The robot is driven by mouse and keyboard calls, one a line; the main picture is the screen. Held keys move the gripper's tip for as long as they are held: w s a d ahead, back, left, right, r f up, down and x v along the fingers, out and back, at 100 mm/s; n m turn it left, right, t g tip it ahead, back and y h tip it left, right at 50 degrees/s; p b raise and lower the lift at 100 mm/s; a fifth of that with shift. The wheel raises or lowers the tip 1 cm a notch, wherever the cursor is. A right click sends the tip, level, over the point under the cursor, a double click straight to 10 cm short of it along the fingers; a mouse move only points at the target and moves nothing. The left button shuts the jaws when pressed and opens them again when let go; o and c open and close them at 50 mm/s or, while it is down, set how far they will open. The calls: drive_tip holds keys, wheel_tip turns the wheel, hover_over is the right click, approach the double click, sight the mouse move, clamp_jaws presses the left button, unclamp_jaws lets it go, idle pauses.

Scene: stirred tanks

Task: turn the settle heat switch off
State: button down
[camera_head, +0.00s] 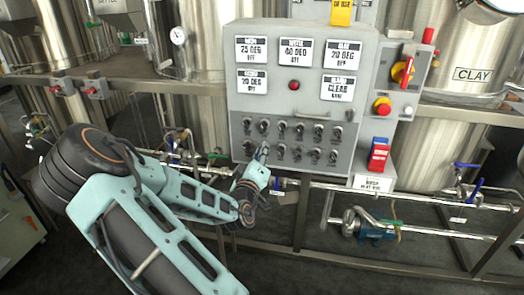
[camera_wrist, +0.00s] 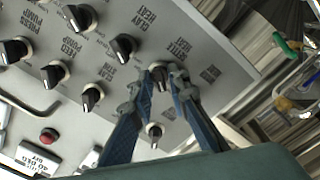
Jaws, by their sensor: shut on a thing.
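The settle heat switch (camera_wrist: 157,74) is a black round knob with a pale pointer, beside its printed label (camera_wrist: 184,50) on the grey panel. In the wrist view its white mark faces down the picture. My gripper (camera_wrist: 164,76) has its two fingers on either side of this knob and is shut on it.
The clay heat knob (camera_wrist: 124,46) is close by, and another knob (camera_wrist: 153,131) shows between my fingers. The control panel (camera_head: 290,105) also carries a red button (camera_head: 294,85). Pipes (camera_head: 340,190) run below the panel, and a red rotary switch (camera_head: 403,70) stands to its right.

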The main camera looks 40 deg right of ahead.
drive_tip(key=shift+n, duration=0.6)
drive_tip(key=c, duration=2.1)
unclamp_jaws()
drive_tip(key=v, duration=0.7)
drive_tip(key=shift+s+a, duration=0.1)
drive_tip(key=shift+a, duration=0.15)
drive_tip(key=shift+f, duration=0.1)
